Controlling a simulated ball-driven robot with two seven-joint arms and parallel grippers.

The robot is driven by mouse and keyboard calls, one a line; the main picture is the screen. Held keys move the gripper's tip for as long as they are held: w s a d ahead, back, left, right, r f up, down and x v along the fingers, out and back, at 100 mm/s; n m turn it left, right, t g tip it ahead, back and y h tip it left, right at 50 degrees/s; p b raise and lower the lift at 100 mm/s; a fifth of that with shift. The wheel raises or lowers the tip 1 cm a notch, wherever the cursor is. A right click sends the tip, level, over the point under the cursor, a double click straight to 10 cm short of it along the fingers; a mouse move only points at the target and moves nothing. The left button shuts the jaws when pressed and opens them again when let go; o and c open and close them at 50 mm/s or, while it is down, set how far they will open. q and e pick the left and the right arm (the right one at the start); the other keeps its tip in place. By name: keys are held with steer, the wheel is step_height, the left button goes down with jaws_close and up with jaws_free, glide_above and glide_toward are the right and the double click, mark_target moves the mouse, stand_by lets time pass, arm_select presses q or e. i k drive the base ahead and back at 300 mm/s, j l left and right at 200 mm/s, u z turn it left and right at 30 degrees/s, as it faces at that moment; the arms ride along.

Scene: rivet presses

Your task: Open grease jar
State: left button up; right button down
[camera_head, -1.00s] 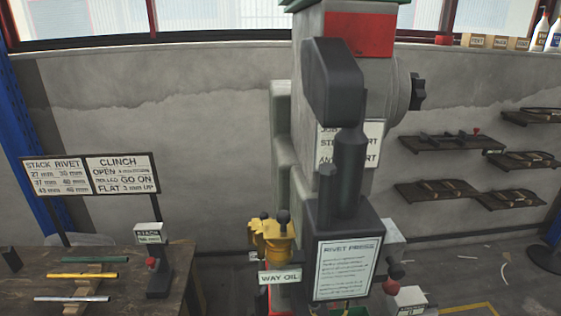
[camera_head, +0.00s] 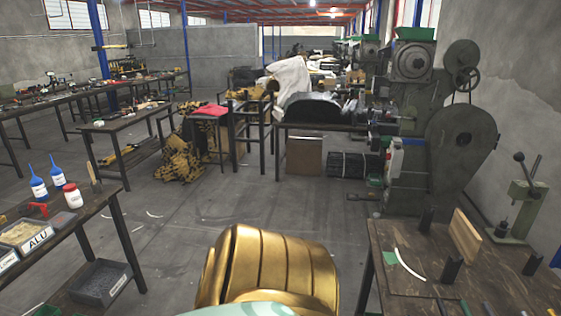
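A small white jar with a red lid (camera_head: 72,195) stands upright near the right edge of the left workbench (camera_head: 85,213), and its lid appears to be on. Its label is too small to read, so I cannot tell for certain that it is the grease jar. Neither of my grippers is in view.
Beside the jar stand two blue-capped bottles (camera_head: 39,187), a red tool (camera_head: 38,208) and a tray marked ALU (camera_head: 28,236). A dark bin (camera_head: 103,283) sits below. A wooden bench (camera_head: 415,240) stands at right, a large machine (camera_head: 440,165) behind it.

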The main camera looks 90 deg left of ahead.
mark_target(74, 199)
steer(key=j+u, duration=0.1)
steer(key=u, duration=2.95)
steer(key=k+u, duration=0.1)
steer(key=u, duration=1.1)
steer(key=i+l+z, duration=0.3)
steer(key=i, duration=0.6)
steer(key=i+l+z, duration=0.1)
steer(key=i+z, duration=0.25)
steer(key=i, duration=0.6)
steer(key=i+l+u, duration=0.1)
steer(key=i+u, duration=0.3)
steer(key=i, duration=0.15)
steer(key=i+l+u, duration=0.35)
steer(key=i, duration=0.15)
